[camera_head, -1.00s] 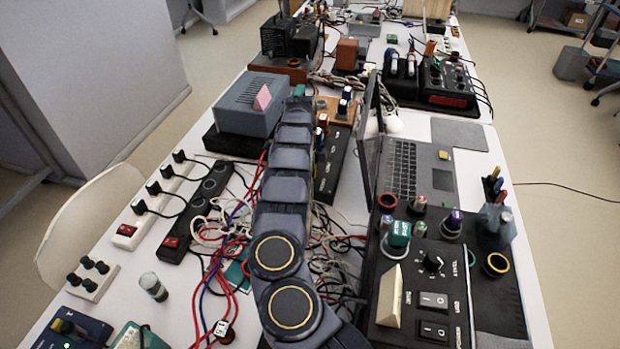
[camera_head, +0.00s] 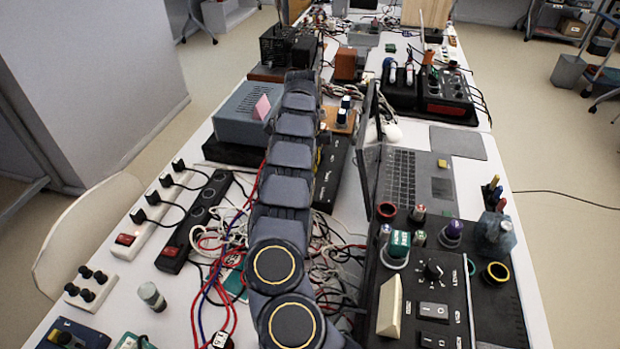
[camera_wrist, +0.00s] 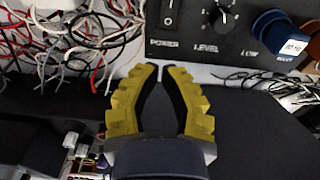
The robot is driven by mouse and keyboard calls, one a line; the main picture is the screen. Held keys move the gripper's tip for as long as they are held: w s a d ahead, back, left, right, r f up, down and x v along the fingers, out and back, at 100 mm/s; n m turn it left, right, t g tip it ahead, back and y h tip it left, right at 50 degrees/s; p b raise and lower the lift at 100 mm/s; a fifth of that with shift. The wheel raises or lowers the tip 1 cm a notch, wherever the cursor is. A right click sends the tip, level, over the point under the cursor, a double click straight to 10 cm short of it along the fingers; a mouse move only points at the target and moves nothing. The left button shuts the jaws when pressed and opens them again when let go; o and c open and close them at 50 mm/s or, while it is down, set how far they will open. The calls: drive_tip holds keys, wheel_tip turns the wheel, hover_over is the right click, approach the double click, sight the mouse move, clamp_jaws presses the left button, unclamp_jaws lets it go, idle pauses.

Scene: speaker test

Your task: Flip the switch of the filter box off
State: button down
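In the wrist view, a black panel marked POWER and LEVEL (camera_wrist: 240,45) lies ahead; I take it as the filter box, though no such name is readable. Its black rocker switch (camera_wrist: 171,14) is cut by the top edge, and its position is unclear. A black knob (camera_wrist: 222,18) is right of it. The tips appear just below the panel's lower edge, under the POWER label; contact is not visible. In the head view, my arm hides the gripper.
Red and white cables (camera_wrist: 85,40) tangle left of the panel. A blue knob (camera_wrist: 275,30) stands at its right. In the head view, an open laptop (camera_head: 405,180) and a black control box with knobs and switches (camera_head: 400,275) are right of my arm; a grey-blue box (camera_head: 240,115) is left.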

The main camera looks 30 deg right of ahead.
wheel_tip(320, 180, up, 7)
drive_tip(key=shift+s+d+f, duration=0.15)
drive_tip(key=shift+s+d, duration=0.2)
idle(0.3)
